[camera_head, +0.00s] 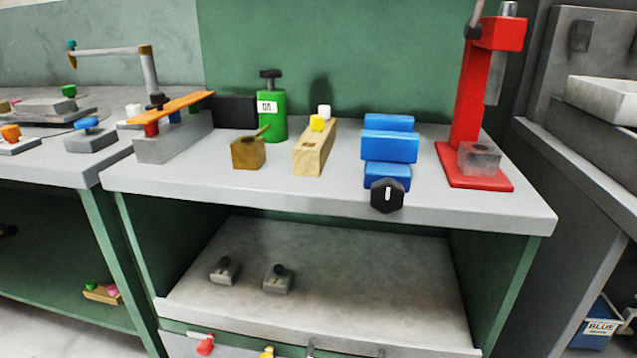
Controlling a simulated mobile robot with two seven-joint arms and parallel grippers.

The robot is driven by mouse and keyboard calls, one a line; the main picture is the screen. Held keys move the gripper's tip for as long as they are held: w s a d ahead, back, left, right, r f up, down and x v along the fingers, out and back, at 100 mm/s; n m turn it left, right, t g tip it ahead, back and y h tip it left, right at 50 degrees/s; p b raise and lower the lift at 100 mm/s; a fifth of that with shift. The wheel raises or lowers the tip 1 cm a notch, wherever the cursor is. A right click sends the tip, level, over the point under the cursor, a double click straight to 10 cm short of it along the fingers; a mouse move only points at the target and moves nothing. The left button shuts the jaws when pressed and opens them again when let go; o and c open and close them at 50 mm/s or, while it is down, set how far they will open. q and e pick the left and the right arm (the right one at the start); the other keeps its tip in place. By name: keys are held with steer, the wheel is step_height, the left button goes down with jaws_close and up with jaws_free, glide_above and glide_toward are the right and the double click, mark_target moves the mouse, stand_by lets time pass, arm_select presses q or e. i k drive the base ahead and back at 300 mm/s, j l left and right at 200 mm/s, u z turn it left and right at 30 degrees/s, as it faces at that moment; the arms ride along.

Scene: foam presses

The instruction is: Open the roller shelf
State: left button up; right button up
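A grey lower shelf (340,285) lies under the workbench, between green side panels. It looks like the roller shelf, though no label shows. Two small grey blocks with black knobs, one on the left (225,269) and one on the right (278,278), sit on its left half. Below its light front edge (300,326) a grey front is cut off by the picture's bottom. Along it show a red handle (203,344), a yellow knob (267,352) and dark pieces. I cannot tell how far the shelf is pulled out. Neither of my grippers is in view.
The bench top (240,190) holds a green cylinder (271,115), a wooden block (315,148), a blue press (388,146) with a black knob (387,195), and a red stand press (468,120). An orange lever (165,107) lies at left. Another bench (75,172) stands left; a blue bin (597,322) sits lower right.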

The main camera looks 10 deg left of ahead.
mark_target(369, 293)
steer(key=k+j, duration=0.1)
steer(key=k, duration=0.9)
